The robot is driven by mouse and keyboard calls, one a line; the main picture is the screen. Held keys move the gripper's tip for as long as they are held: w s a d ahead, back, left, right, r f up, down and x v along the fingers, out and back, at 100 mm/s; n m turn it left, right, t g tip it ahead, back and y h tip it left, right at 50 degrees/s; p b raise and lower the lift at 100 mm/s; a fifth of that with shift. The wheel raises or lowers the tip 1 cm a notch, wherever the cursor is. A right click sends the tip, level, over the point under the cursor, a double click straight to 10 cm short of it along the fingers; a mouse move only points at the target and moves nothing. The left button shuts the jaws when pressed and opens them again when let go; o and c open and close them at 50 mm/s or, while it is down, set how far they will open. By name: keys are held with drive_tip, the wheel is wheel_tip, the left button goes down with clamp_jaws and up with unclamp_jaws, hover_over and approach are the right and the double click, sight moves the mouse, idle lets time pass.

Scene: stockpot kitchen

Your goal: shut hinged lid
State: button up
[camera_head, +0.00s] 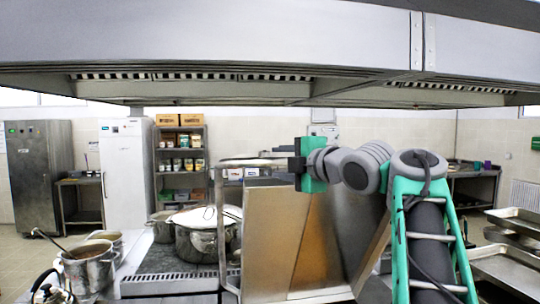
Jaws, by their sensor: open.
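A large steel panel (275,240), which looks like the raised hinged lid, stands steeply tilted in the middle of the head view. Its face has brownish reflections. Its hinge is not clearly visible, and the body it belongs to is mostly hidden. My gripper (292,165), with a teal body and dark fingers, is at the panel's upper edge, pointing left. It is open, with nothing visible between the fingers. I cannot tell whether it touches the panel.
A lidded stockpot (202,242) stands left of the panel on a stove top (165,262). An open pot with a ladle (86,270) is at the lower left. Steel trays (510,268) lie at the right. An extractor hood (220,45) hangs overhead.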

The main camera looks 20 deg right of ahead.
sight(272, 163)
drive_tip(key=p+x, duration=0.1)
drive_tip(key=x, duration=0.4)
drive_tip(key=shift+w+p, duration=0.25)
drive_tip(key=shift+p, duration=0.1)
clamp_jaws()
drive_tip(key=shift+a+f, duration=0.1)
idle(0.9)
